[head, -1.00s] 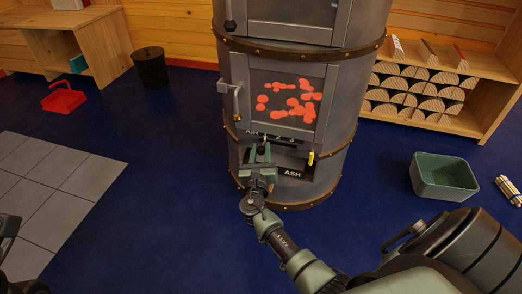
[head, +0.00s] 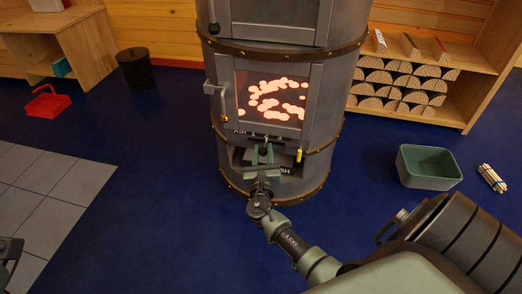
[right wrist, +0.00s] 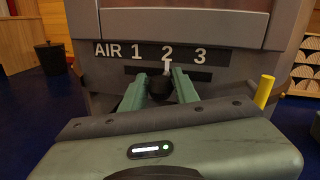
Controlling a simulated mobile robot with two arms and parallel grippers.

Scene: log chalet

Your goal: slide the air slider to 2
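The air slider is a dark knob (right wrist: 160,88) with a white pointer, under a scale marked AIR 1 2 3 (right wrist: 167,53) on the grey stove (head: 275,100). In the right wrist view the pointer stands just under the 2. My right gripper (head: 262,155) reaches the stove front, its green fingers on both sides of the knob and apparently touching it; it also shows in the right wrist view (right wrist: 160,90).
A yellow handle (head: 299,155) is right of my gripper, by the partly hidden ash label. The shut stove door has glowing coals behind it. A green bin (head: 402,179) and a stick bundle (head: 492,178) lie right on the blue floor, before a log shelf (head: 465,110).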

